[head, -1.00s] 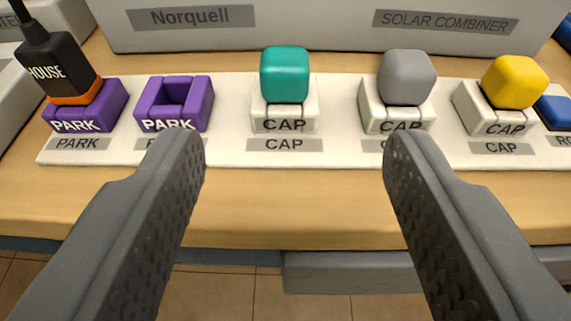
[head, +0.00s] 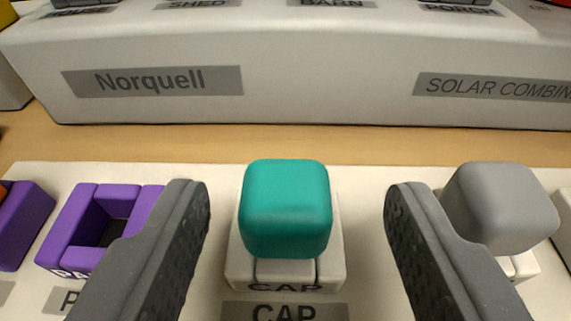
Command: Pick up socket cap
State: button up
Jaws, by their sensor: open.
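A teal cap (head: 286,208) sits on a white holder marked CAP (head: 284,271) in the middle of the head view. A grey cap (head: 500,208) sits on another holder to the right, partly behind my right finger. My gripper (head: 297,200) is open, with one finger on each side of the teal cap. There is a clear gap between each finger and the cap. Nothing is held.
An empty purple PARK holder (head: 78,228) stands left of my gripper, partly hidden by the left finger. Another purple holder (head: 20,225) is at the left edge. A long pale box labelled Norquell (head: 320,95) stands behind, across a strip of bare wood.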

aim_at(285, 169)
jog(key=shift+a+b+x, duration=0.2)
jog(key=shift+b+x, duration=0.6)
jog(key=shift+x, duration=1.55)
jog(key=c, duration=1)
jog(key=shift+r, duration=0.1)
jog(key=shift+c, duration=0.2)
